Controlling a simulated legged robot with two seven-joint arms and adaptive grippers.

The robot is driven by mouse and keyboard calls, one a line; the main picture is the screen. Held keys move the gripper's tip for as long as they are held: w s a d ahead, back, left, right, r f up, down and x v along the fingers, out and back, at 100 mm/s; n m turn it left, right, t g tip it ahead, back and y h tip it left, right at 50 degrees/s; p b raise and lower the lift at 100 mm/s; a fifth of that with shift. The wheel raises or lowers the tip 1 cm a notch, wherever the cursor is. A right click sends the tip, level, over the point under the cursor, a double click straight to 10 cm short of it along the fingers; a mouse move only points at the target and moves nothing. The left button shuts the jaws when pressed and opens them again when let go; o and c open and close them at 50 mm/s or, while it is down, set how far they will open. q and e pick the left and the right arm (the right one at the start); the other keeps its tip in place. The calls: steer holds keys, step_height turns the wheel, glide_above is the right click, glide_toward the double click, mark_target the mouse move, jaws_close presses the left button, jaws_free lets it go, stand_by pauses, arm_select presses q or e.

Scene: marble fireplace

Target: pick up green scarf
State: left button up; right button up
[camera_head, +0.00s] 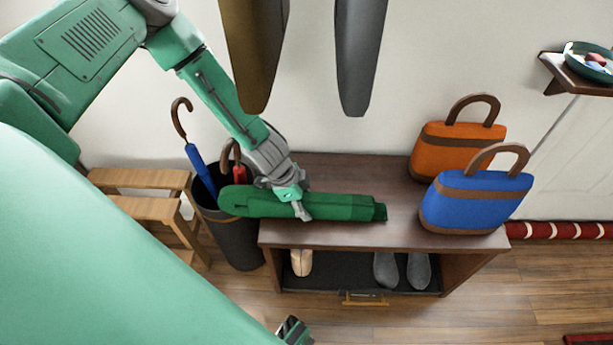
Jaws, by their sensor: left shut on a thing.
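The green scarf (345,207) is a long rolled bundle at the left part of the dark wooden bench (340,170). Its left end sticks out past the bench edge, over the umbrella stand. My left gripper (300,208) reaches down from the upper left and is shut on the scarf near its middle. I cannot tell whether the scarf touches the bench top. The fingers are partly hidden against the scarf.
A dark umbrella stand (238,243) with a blue umbrella (201,171) and a red one stands left of the bench. An orange bag (455,148) and a blue bag (475,202) stand on its right end. Coats (252,55) hang above. Shoes (386,269) sit below.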

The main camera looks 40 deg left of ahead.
mark_target(313, 201)
arm_select(q)
steer(key=shift+s+a, duration=0.1)
steer(key=shift+a, duration=0.3)
steer(key=shift+r, duration=0.15)
steer(key=r, duration=0.2)
steer(key=r+p, duration=0.1)
steer(key=r, duration=0.1)
steer(key=d+r+p, duration=0.1)
steer(key=r, duration=0.1)
steer(key=shift+r, duration=0.3)
steer(key=s+d+b, duration=0.1)
steer(key=s+d, duration=0.4)
steer(key=s, duration=0.3)
steer(key=s+d, duration=0.4)
steer(key=s, duration=0.5)
steer(key=shift+d+b, duration=0.35)
steer(key=shift+d, duration=0.05)
arm_select(e)
steer(key=shift+a+r, duration=0.25)
arm_select(q)
steer(key=shift+w, duration=0.1)
